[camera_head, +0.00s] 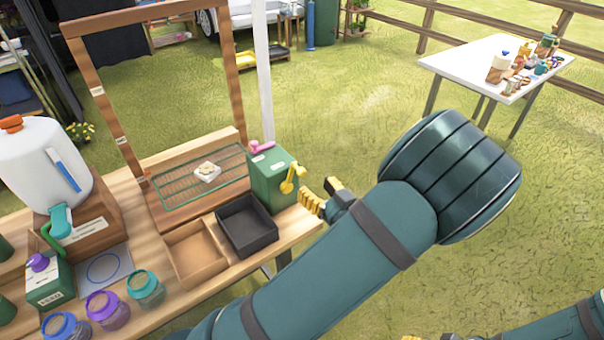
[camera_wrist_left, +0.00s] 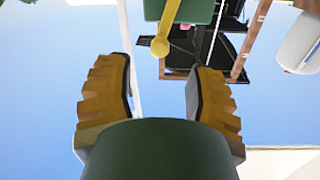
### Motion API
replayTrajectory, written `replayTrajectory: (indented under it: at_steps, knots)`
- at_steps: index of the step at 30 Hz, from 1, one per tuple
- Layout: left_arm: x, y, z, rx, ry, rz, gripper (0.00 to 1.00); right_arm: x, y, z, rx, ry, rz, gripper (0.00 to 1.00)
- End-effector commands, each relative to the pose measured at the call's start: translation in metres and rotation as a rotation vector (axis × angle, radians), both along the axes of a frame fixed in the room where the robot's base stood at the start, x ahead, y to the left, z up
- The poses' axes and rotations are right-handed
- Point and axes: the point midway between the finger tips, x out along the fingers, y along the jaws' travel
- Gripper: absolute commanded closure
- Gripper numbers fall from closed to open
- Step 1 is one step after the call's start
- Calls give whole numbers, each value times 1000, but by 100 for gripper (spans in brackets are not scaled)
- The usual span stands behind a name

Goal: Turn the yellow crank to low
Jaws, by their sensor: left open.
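The yellow crank (camera_head: 289,182) is on the right-hand face of a green box (camera_head: 268,185) at the table's right end. Its round knob hangs down from the hub. My left gripper (camera_head: 322,193) is just right of the crank, open and empty, with a gap to it. In the left wrist view, the crank (camera_wrist_left: 160,45) shows at the top, beyond the open yellow fingers (camera_wrist_left: 163,90) and roughly between them; the green box (camera_wrist_left: 188,8) is cut off there. Level markings on the box are too small to read. My right gripper (camera_head: 428,337) barely shows at the bottom edge.
A pink handle (camera_head: 261,147) sits on top of the green box.

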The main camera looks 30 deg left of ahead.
Motion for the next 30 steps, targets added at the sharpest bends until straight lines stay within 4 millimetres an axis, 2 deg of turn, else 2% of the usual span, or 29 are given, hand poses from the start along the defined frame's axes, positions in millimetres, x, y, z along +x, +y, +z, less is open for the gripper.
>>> replayTrajectory:
  at_steps: [3,10,15,23,24,29,30]
  knots:
    - [10,22,-1,-1,-1,3,46,1,0,-4,0,-2,-1,45]
    - [24,50,-1,-1,0,1,46,2,0,-7,0,-4,-1,45]
    - [28,58,0,-1,0,-1,46,2,0,-8,-1,-4,0,45]
    - [29,60,0,-1,1,-1,46,2,0,-8,-1,-5,-1,45]
    - [29,60,0,-1,1,-1,43,2,0,-8,-1,-5,-1,45]
    - [29,60,0,-1,1,-1,100,2,0,-8,-1,-5,-2,45]
    - [29,60,0,-1,1,-1,100,2,0,-8,-1,-5,-2,45]
